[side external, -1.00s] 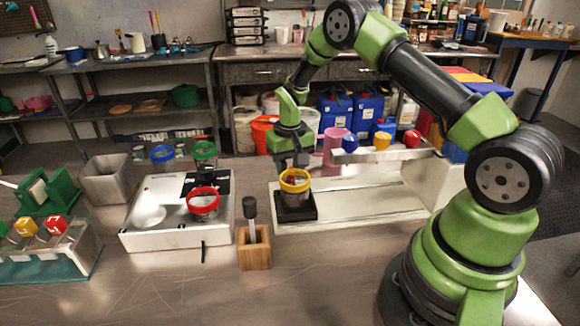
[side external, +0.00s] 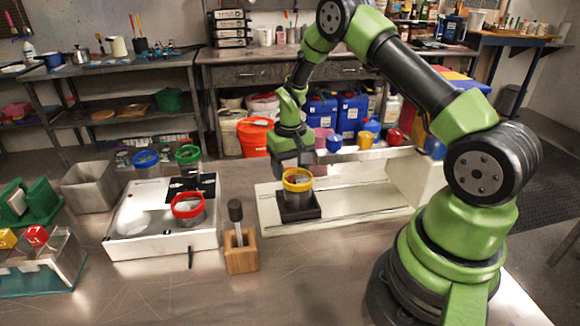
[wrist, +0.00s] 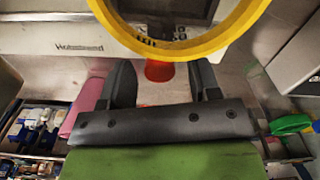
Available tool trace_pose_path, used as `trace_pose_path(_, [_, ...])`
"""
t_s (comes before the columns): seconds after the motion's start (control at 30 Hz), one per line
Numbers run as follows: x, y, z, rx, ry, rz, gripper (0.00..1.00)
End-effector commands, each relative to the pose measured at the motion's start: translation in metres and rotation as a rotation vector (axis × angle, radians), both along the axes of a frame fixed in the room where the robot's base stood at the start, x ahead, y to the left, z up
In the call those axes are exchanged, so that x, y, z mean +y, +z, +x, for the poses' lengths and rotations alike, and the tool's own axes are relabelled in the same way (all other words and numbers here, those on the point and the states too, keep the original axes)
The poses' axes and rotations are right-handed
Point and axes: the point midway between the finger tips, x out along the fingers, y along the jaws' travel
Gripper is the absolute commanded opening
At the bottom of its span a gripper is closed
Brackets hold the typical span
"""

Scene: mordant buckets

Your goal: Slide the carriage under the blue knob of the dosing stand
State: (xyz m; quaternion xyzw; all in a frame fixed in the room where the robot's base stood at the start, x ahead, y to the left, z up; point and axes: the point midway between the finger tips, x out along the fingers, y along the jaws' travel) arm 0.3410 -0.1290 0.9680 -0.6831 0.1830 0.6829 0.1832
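The dosing stand (side external: 343,214) has a pale base with a rail along it. Its bar carries a blue knob (side external: 334,143), a yellow knob (side external: 364,140) and a red knob (side external: 395,137). The black carriage (side external: 300,214) sits on the left part of the rail, left of the blue knob. A grey bucket with a yellow rim (side external: 298,183) stands upright on it. My gripper (side external: 290,165) is low behind the bucket. In the wrist view, my gripper (wrist: 163,82) has its fingers apart with nothing between them; the yellow rim (wrist: 215,47) is beyond them. Contact is unclear.
A red-rimmed bucket (side external: 188,208) is on a white unit (side external: 130,245) to the left. Blue-rimmed (side external: 146,160) and green-rimmed (side external: 188,155) buckets stand behind it. A wooden block (side external: 241,252) with a dark-headed tool is in front. The rail right of the carriage looks clear.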

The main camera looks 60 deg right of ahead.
Motion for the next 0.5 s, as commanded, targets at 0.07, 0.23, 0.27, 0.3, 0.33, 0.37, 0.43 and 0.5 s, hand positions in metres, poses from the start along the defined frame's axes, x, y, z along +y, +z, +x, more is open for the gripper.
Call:
trace_pose_path(0.07, [0.0,0.0,0.0,0.0,0.0,0.0,0.56])
trace_pose_path(0.23, [0.0,0.011,0.001,-0.003,0.0,-0.002,0.56])
trace_pose_path(0.27, [-0.001,0.015,0.001,-0.003,0.0,-0.002,0.56])
trace_pose_path(0.3, [0.0,0.022,0.001,-0.004,0.0,-0.003,0.56])
trace_pose_path(0.33, [0.0,0.028,0.001,-0.004,0.0,-0.003,0.56])
trace_pose_path(0.37, [0.0,0.034,0.001,-0.004,0.0,-0.003,0.56])
trace_pose_path(0.43, [0.0,0.049,0.001,-0.006,0.0,-0.002,0.56])
trace_pose_path(0.5, [0.0,0.063,0.001,-0.005,0.0,-0.003,0.56])
